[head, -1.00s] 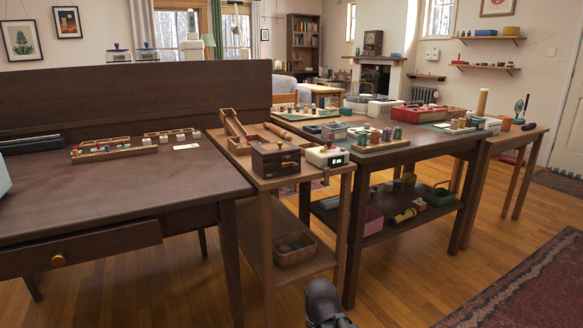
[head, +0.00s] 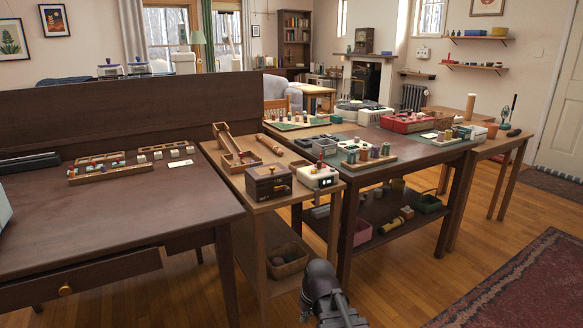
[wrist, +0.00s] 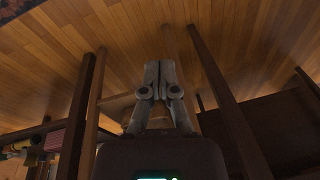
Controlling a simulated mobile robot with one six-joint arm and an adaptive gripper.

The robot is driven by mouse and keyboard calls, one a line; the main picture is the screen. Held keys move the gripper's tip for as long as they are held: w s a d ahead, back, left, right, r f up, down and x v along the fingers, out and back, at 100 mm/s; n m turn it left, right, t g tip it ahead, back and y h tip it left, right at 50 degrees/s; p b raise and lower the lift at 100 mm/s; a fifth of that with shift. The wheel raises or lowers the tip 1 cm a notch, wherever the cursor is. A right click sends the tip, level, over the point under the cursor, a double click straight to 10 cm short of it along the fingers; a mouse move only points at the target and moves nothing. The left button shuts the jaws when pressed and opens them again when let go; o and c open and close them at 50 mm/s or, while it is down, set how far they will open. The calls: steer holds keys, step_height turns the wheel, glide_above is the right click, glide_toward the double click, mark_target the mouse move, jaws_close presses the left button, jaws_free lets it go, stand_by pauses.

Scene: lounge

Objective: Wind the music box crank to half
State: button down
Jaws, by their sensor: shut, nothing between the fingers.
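A small brown wooden box (head: 268,182), which looks like the music box, stands at the front of the narrow wooden side table (head: 230,168) in the head view. The box cannot be made out in the wrist view.
A white device (head: 318,176) stands close to the box's right. A wooden tray (head: 238,160) lies behind it. A large dark desk (head: 110,215) is at left, and a dark table (head: 410,152) with several items at right. Open floor lies at front right.

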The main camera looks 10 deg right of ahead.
steer(key=w+d+r+t+y+p, duration=0.1)
steer(key=w+r+t+p, duration=0.1)
steer(key=w+r+p, duration=0.4)
steer(key=w+d+r+n+t+y+p, duration=0.1)
steer(key=w+r+p, duration=0.4)
steer(key=r+p, duration=1.2)
steer(key=w+d+r+t+y+p, duration=0.1)
steer(key=w+d+r+t+p, duration=0.2)
steer(key=r+p, duration=0.9)
steer(key=w+r, duration=0.3)
steer(key=r, duration=0.4)
steer(key=shift+w+d+r, duration=0.2)
steer(key=shift+w+d, duration=0.05)
steer(key=shift+w, duration=0.1)
steer(key=shift+f, duration=0.15)
steer(key=b, duration=0.7)
glide_above(285, 186)
steer(key=s+d, duration=0.1)
steer(key=d, duration=0.2)
step_height(285, 186, down, 7)
steer(key=shift+s+a+f+b, duration=0.1)
steer(key=shift+a+f+b, duration=0.1)
steer(key=shift+f+b, duration=0.35)
steer(key=shift+s+a+f+b, duration=0.15)
steer(key=shift+a+f+b, duration=0.1)
steer(key=shift+f+b, duration=0.35)
steer(key=shift+s+a+f+b, duration=0.1)
steer(key=shift+a+f+b, duration=0.1)
steer(key=shift+f+b, duration=0.35)
